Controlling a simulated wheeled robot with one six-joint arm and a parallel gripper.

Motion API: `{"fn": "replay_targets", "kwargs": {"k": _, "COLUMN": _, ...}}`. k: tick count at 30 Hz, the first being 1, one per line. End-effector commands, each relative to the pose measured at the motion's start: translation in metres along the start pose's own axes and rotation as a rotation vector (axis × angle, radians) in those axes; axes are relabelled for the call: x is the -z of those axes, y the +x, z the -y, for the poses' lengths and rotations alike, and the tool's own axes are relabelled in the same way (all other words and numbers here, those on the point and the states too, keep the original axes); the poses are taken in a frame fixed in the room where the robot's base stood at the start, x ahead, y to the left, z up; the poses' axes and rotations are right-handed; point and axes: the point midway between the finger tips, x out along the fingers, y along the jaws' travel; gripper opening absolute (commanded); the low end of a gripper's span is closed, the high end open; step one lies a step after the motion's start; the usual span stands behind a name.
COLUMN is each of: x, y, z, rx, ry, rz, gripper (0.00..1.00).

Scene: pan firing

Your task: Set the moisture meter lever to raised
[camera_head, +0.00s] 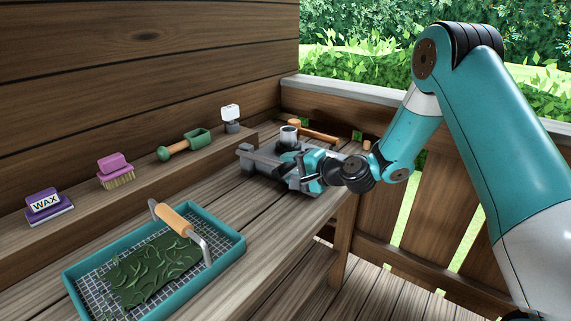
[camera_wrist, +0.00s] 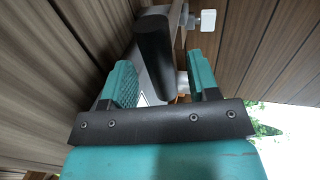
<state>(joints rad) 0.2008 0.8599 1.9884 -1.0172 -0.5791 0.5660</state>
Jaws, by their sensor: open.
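A grey device (camera_head: 257,160), which looks like the moisture meter, stands on the bench with a small metal cup (camera_head: 288,135) on it. My gripper (camera_head: 306,166) is at its near right side and covers part of it. In the wrist view, a thick black rounded bar (camera_wrist: 154,50), apparently the meter's lever, stands in front of my gripper (camera_wrist: 163,84). The fingers are spread and hold nothing. I cannot tell the lever's exact angle.
A teal tray (camera_head: 237,238) with dark green leaves and a wooden-handled tool (camera_head: 175,218) is at the front. A wax block (camera_head: 46,206), pink brush (camera_head: 116,170), green scoop (camera_head: 196,139) and white-topped item (camera_head: 231,115) line the shelf. A wooden-handled tool (camera_head: 313,131) lies behind the meter.

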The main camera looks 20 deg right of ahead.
Motion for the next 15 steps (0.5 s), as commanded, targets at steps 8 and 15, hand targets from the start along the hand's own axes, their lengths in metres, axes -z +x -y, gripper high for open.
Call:
{"fn": "replay_targets", "kwargs": {"k": 8, "x": 0.0, "y": 0.021, "z": 0.001, "rx": 0.001, "ry": 0.0, "rz": -0.001, "gripper": 0.55}}
{"fn": "replay_targets", "kwargs": {"k": 15, "x": 0.001, "y": 0.022, "z": 0.0, "rx": 0.0, "ry": 0.001, "rz": -0.001, "gripper": 0.55}}
